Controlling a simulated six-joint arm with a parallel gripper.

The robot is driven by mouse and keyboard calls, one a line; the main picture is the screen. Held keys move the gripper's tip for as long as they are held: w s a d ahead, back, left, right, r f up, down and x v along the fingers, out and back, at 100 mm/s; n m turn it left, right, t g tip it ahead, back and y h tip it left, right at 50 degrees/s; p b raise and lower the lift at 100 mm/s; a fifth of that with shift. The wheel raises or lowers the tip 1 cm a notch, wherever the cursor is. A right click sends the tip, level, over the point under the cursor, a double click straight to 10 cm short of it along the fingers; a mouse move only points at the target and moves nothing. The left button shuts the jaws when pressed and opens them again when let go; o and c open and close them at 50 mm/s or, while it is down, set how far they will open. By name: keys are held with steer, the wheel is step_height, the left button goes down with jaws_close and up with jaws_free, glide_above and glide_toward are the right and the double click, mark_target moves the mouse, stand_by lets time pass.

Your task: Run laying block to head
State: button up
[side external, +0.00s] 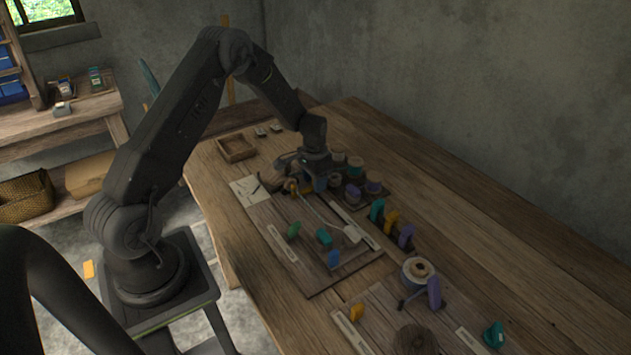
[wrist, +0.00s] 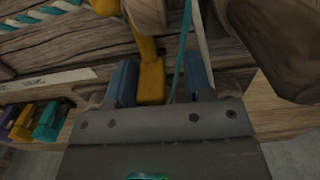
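My gripper (side external: 306,182) is low over the far end of the wooden board (side external: 312,285). In the wrist view its two blue fingers (wrist: 158,85) stand apart on either side of a yellow handle (wrist: 150,78). The handle lies close to the left finger, and a gap shows on its right. A brown wooden piece (wrist: 146,14), possibly the laying block, is just beyond the handle. Teal (wrist: 180,55) and white (wrist: 201,40) strands run past it. A twisted teal-and-white rope (wrist: 45,14) is at the upper left. Which part bears the handle is partly hidden.
Teal, yellow and purple pegs (side external: 391,222) stand right of the board. Several spools (side external: 355,194) stand close behind my gripper. Green, teal and blue pieces (side external: 324,237) are on the board. A jar (side external: 419,271) is nearer the front. The table's right side is clear.

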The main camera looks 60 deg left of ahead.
steer(key=shift+o, duration=0.2)
steer(key=shift+d, duration=0.1)
step_height(320, 180, up, 14)
stand_by(0.4)
steer(key=s+d+r+t, duration=0.3)
steer(key=s+d+r, duration=0.7)
steer(key=d+r, duration=0.35)
steer(key=s+d+r+t, duration=0.1)
steer(key=s+d, duration=0.2)
steer(key=s, duration=0.4)
steer(key=s+d+r+t, duration=0.1)
steer(key=s+d, duration=0.3)
steer(key=s, duration=0.4)
steer(key=shift+d+r+t, duration=0.2)
steer(key=shift+r+t, duration=0.1)
steer(key=shift+r, duration=0.15)
